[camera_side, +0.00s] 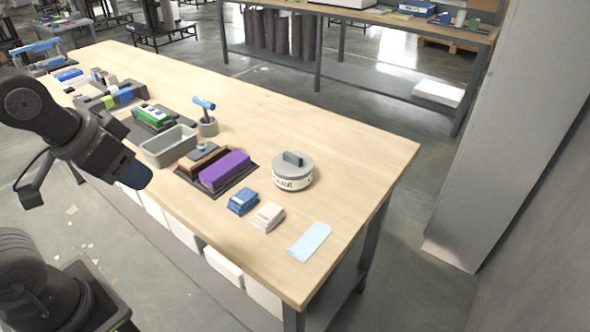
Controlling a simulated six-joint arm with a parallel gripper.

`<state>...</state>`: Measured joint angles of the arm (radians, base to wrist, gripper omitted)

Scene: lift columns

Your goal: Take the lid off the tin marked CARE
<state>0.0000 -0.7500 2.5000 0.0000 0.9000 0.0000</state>
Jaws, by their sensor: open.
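The round tin marked CARE (293,182) stands upright on the right part of the wooden table. Its body is pale with dark lettering, partly turned out of sight. A grey lid (281,167) with a dark raised grip (293,158) sits on top of the tin. My dark arm with a blue end part is at the left, beyond the table's near edge and well away from the tin. I cannot make out gripper fingers in this view.
Left of the tin are a purple block (224,170) on a dark tray, a grey open bin (168,147) and a blue-handled tool (204,103). Blue packets (242,202), white packets (268,216) and a light blue sheet (309,242) lie in front. The table behind the tin is clear.

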